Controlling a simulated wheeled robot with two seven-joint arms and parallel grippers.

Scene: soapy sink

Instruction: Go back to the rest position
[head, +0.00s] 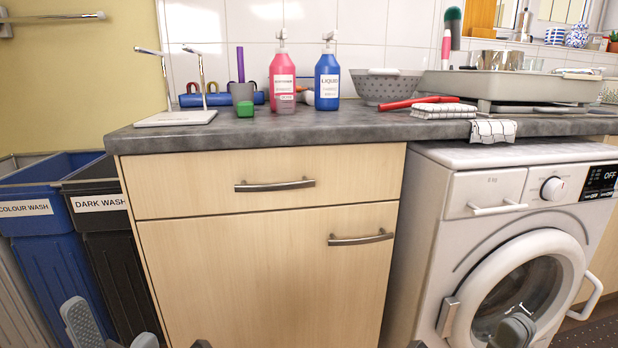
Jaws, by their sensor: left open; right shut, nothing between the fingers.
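My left gripper (112,332) is at the bottom left edge of the head view, in front of the laundry bins. Its grey fingers are apart, with nothing between them. My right gripper (514,332) is at the bottom right, in front of the washing machine door. Its fingers are shut and empty. Both grippers are low, well below the countertop (330,128), and mostly cut off by the lower edge of the picture. No object is seen held by either gripper.
A wooden cabinet (265,265) with a closed drawer fills the middle. A washing machine (470,235) stands right, its round door protruding. Blue (45,235) and dark (108,245) bins stand left. Pink (283,85) and blue (327,82) bottles and a colander (385,88) stand on the countertop.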

